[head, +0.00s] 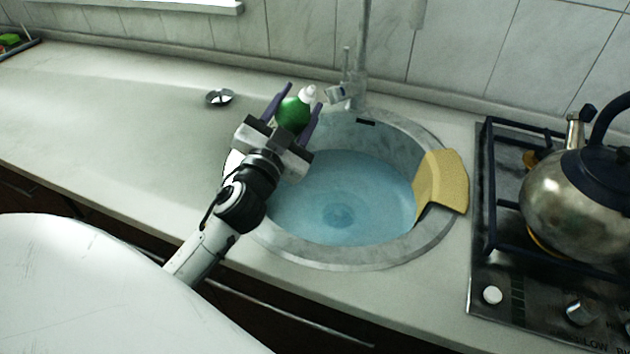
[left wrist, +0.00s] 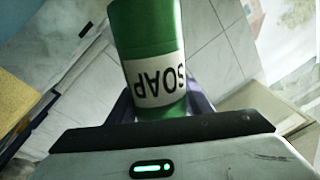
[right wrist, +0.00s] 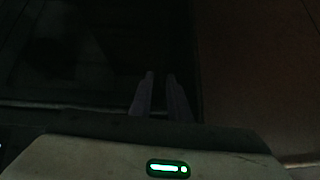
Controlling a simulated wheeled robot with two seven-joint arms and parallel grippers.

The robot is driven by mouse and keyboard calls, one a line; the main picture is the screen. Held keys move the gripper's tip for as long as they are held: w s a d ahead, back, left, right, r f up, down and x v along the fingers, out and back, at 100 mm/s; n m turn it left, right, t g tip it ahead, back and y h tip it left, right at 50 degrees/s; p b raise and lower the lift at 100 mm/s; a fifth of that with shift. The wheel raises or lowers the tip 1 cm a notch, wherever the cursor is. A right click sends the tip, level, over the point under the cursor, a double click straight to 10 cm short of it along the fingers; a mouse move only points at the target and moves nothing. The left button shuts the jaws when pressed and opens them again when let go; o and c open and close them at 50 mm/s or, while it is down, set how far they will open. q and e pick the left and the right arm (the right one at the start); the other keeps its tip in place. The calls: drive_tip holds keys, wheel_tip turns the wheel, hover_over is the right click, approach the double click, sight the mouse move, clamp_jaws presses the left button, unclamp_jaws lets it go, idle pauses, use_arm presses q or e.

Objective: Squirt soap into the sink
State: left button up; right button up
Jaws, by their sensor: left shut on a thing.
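My left gripper (head: 305,95) is shut on a green soap bottle (head: 291,113) with a white nozzle. In the head view the bottle is at the sink's far left edge, its nozzle toward the back right. In the left wrist view the soap bottle (left wrist: 152,30) is between the fingers, its SOAP label upside down. The round sink (head: 350,258) holds bluish water. My right gripper (right wrist: 160,75) shows only in the dark right wrist view, with its fingers close together and nothing seen between them.
A faucet (head: 345,90) stands behind the sink. A yellow cloth or board (head: 452,178) lies over the sink's right rim. A kettle (head: 570,205) sits on the stove at right. A small metal stopper (head: 219,97) lies on the counter (head: 110,105), which is mostly clear at left.

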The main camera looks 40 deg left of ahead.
use_arm(q)
drive_tip(key=m, duration=0.1)
drive_tip(key=m+b, duration=0.1)
drive_tip(key=m, duration=0.1)
drive_tip(key=f+m+t+h+b, duration=0.1)
drive_tip(key=shift+a, duration=0.3)
use_arm(e)
drive_tip(key=shift+w+a+f, duration=0.4)
drive_tip(key=shift+a+f, duration=0.15)
use_arm(q)
drive_tip(key=shift+a+m+b, duration=0.15)
drive_tip(key=shift+m+b, duration=0.2)
drive_tip(key=shift+m, duration=0.25)
use_arm(e)
drive_tip(key=shift+f, duration=0.3)
use_arm(q)
drive_tip(key=shift+f, duration=0.1)
use_arm(e)
drive_tip(key=shift+r, duration=0.1)
use_arm(q)
drive_tip(key=shift+a+m+h, duration=0.2)
drive_tip(key=shift+m+h, duration=0.1)
drive_tip(key=shift+m, duration=0.4)
use_arm(e)
drive_tip(key=shift+f, duration=0.2)
idle(0.5)
